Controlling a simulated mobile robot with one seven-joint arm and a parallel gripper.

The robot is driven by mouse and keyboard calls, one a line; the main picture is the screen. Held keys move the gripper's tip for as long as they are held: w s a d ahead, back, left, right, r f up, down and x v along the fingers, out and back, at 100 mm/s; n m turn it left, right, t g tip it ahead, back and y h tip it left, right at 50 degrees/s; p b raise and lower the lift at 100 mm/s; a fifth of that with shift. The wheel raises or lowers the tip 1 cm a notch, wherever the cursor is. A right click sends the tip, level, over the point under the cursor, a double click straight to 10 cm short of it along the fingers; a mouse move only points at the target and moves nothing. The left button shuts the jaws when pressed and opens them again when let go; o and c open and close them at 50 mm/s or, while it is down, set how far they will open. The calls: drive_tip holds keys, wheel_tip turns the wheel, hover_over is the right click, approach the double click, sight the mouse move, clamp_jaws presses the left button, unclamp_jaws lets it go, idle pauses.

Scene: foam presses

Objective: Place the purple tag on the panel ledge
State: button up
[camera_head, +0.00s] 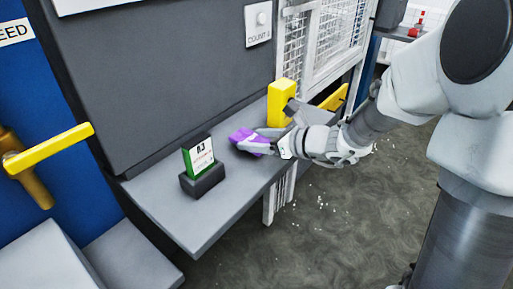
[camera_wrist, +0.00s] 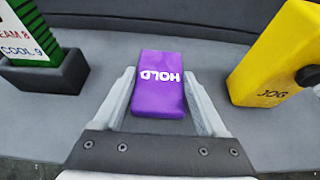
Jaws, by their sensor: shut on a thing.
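The purple tag (camera_head: 247,140) is a small block, and its white word HOLD shows in the wrist view (camera_wrist: 160,92). My gripper (camera_head: 257,143) is shut on it; in the wrist view a grey finger (camera_wrist: 160,105) lies along each side of the tag. The tag is over the grey panel ledge (camera_head: 200,222), between the green card and the yellow block. I cannot tell whether its underside touches the ledge.
A green and white card (camera_head: 200,154) stands in a dark holder (camera_head: 203,180) left of the tag. A yellow block marked JOG (camera_wrist: 272,58) stands to the right. The dark panel (camera_head: 160,80) rises behind. A yellow handle (camera_head: 50,147) juts out at far left.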

drive_tip(key=shift+f, duration=0.8)
drive_tip(key=shift+f, duration=0.15)
drive_tip(key=o, duration=1.3)
drive_tip(key=shift+r, duration=0.3)
drive_tip(key=p+v, duration=0.2)
drive_tip(key=v, duration=1)
drive_tip(key=shift+p, duration=0.35)
